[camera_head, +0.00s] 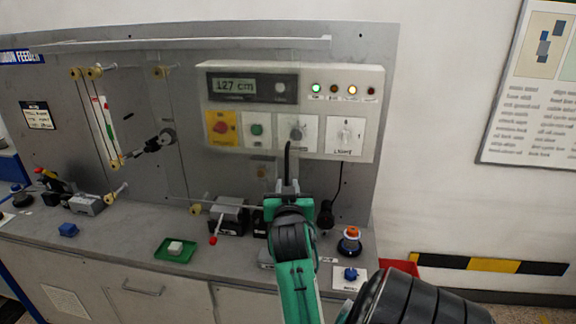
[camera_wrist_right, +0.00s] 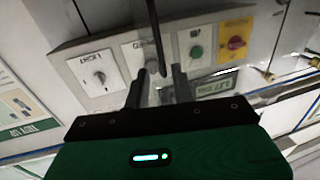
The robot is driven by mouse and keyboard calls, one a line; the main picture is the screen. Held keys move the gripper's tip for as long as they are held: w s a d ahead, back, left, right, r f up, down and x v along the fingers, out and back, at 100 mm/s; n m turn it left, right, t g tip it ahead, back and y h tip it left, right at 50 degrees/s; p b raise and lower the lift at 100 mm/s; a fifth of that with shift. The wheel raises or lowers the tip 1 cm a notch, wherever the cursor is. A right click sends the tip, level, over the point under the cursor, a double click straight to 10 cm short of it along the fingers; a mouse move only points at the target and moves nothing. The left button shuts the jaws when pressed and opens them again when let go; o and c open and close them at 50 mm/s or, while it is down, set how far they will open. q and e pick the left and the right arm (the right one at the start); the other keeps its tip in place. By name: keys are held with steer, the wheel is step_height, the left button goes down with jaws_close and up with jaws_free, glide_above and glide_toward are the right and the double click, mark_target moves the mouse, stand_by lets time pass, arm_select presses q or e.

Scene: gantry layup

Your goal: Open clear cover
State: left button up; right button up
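My right gripper (camera_head: 288,187) is raised in front of the lower middle of the control box (camera_head: 365,105). Its two fingers show apart in the right wrist view (camera_wrist_right: 158,72), pointing at the panel. A thin dark rod or cable (camera_wrist_right: 155,35) runs between them there; I cannot tell whether it touches them. The third plate, with a grey knob (camera_head: 296,133), lies just above the gripper. A faint see-through surface seems to lie over this plate, but the clear cover's edges and state are hard to make out. My left gripper is out of view.
Beside that plate are a green button (camera_head: 256,130), a yellow-and-red switch (camera_head: 221,127) and the LIGHT knob (camera_head: 346,135). On the bench are a green tray (camera_head: 162,257), a clamp with a red-tipped lever (camera_head: 228,212) and an orange-topped button (camera_head: 351,236).

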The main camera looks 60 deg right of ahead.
steer(key=v, duration=0.3)
steer(key=shift+s+a+b, duration=0.15)
steer(key=shift+b, duration=0.15)
stand_by(0.3)
